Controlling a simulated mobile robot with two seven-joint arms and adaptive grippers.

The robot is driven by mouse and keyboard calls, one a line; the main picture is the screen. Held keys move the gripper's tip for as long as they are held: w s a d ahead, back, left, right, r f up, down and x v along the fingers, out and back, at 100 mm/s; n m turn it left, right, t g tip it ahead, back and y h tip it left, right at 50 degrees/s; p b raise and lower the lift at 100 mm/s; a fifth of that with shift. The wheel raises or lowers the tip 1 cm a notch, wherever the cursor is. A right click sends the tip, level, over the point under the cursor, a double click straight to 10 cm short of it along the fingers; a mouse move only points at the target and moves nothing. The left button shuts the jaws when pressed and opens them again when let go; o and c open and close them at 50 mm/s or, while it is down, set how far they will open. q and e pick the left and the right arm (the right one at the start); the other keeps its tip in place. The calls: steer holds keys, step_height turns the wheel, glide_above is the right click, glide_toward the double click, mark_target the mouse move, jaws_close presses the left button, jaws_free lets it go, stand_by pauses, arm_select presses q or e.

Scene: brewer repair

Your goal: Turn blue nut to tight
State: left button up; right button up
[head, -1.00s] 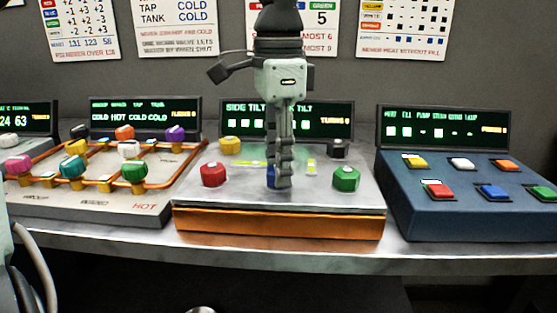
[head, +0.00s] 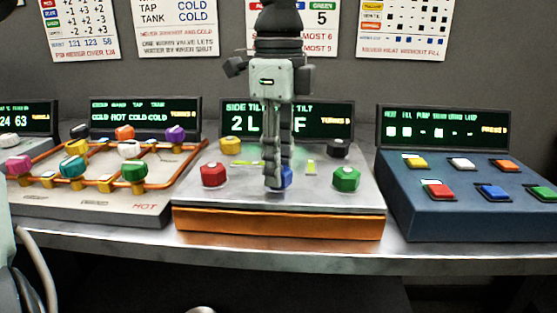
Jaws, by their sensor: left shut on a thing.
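The blue nut (head: 287,177) sits on the metal top of the middle panel (head: 325,196), near its center front. It is mostly hidden behind my left gripper (head: 278,182), with some blue showing at the gripper's right. My left gripper points straight down from above, with its fingers shut on the blue nut. The panel's screen (head: 240,121) reads "SIDE TILT" and "TILT" with large characters "2L" and "F", partly covered by the gripper. My right gripper is not in view.
A panel with colored knobs and orange pipes (head: 165,184) stands left. A blue button box (head: 465,205) stands right.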

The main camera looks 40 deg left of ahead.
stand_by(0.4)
arm_select(q)
steer(key=o, duration=1.2)
steer(key=shift+c, duration=0.2)
step_height(320, 180, up, 12)
